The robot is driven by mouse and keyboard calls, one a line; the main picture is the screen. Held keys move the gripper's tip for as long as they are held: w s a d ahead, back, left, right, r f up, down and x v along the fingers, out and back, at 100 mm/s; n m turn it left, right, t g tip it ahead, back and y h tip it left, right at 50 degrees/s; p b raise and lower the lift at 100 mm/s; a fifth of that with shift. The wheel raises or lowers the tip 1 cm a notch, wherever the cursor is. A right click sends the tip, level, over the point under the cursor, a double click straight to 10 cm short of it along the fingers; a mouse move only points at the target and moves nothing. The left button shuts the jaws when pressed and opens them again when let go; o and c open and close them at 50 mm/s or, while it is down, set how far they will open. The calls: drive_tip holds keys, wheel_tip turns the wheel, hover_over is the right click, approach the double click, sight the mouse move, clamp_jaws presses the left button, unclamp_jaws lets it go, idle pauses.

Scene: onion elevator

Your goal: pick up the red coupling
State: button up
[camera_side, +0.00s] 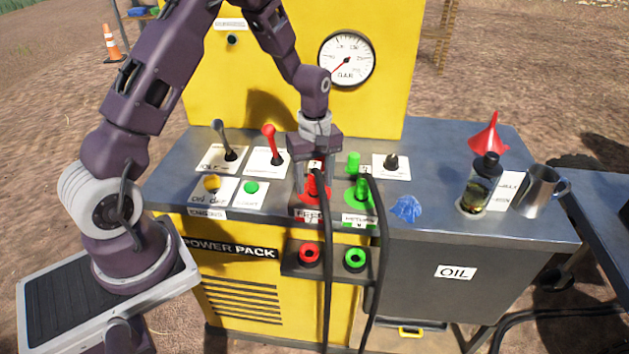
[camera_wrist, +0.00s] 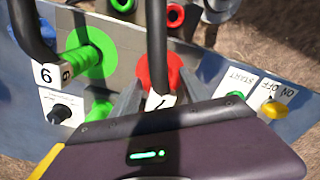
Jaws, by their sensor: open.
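The red coupling (camera_side: 316,190) stands on the red pad at the front of the bench, with a black hose attached to it. In the wrist view, red (camera_wrist: 174,68) shows around the hose, and a white label marked 7 is below it. My gripper (camera_side: 314,186) points down over the coupling. In the wrist view my gripper (camera_wrist: 156,98) is open, with one grey finger on each side of the coupling. I cannot tell whether the fingers touch it.
The green coupling (camera_side: 362,190) with its own hose stands close on the right. Red socket (camera_side: 309,254) and green socket (camera_side: 354,258) are on the front shelf. Levers (camera_side: 270,145) stand behind left. A blue rag (camera_side: 406,208), oil bottle (camera_side: 481,185) and metal mug (camera_side: 538,190) are right.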

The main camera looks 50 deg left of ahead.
drive_tip(key=shift+f, duration=0.35)
clamp_jaws()
drive_tip(key=shift+r, duration=0.1)
wheel_tip(320, 180, up, 10)
